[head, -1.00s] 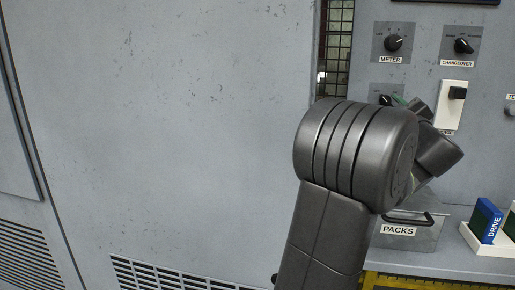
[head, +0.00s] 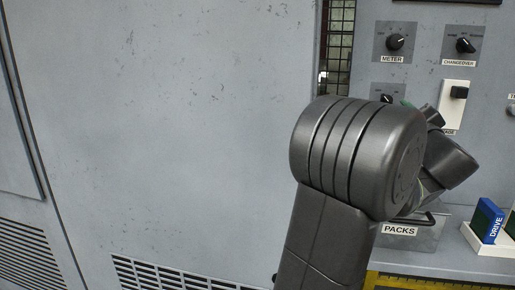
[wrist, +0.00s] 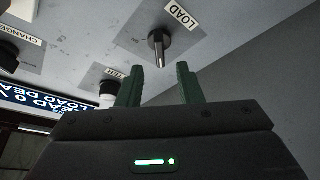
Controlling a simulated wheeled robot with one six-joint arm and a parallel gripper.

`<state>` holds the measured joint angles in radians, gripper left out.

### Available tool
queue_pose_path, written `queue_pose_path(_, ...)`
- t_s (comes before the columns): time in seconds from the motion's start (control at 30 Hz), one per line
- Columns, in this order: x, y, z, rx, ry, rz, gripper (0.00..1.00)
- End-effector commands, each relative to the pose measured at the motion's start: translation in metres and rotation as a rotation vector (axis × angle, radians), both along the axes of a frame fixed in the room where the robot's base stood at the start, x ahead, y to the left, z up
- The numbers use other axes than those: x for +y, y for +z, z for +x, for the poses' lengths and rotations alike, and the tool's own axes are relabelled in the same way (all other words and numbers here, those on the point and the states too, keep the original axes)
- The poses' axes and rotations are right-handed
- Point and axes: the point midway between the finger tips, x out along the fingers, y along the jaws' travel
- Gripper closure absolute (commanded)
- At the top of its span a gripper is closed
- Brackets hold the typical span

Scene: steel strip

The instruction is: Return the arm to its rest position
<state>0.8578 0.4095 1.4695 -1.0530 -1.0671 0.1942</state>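My arm's large dark grey joint fills the middle right of the head view, in front of the panel. My gripper is mostly hidden behind it there; only a bit of green shows. In the wrist view my gripper (wrist: 158,88) has two green fingers standing well apart with nothing between them. The LOAD knob (wrist: 159,48) is beyond the fingertips, apart from them.
The METER knob (head: 395,42), CHANGEOVER knob (head: 466,46) and a white switch plate (head: 456,97) are on the panel. A grey PACKS box (head: 418,242) and a white tray (head: 476,240) with a blue DRIVE block (head: 490,222) stand at lower right. The left panel face is bare.

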Motion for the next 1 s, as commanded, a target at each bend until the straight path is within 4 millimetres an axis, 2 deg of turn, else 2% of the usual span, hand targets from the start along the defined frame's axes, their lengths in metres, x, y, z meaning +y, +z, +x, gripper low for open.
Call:
queue_pose_path(0.1, -0.002, -0.007, -0.025, 0.001, -0.003, -0.001, 0.67)
queue_pose_path(0.43, -0.005, -0.023, -0.082, 0.001, -0.003, 0.0, 0.67)
queue_pose_path(1.0, 0.002, 0.007, 0.026, 0.0, 0.004, -0.001, 0.67)
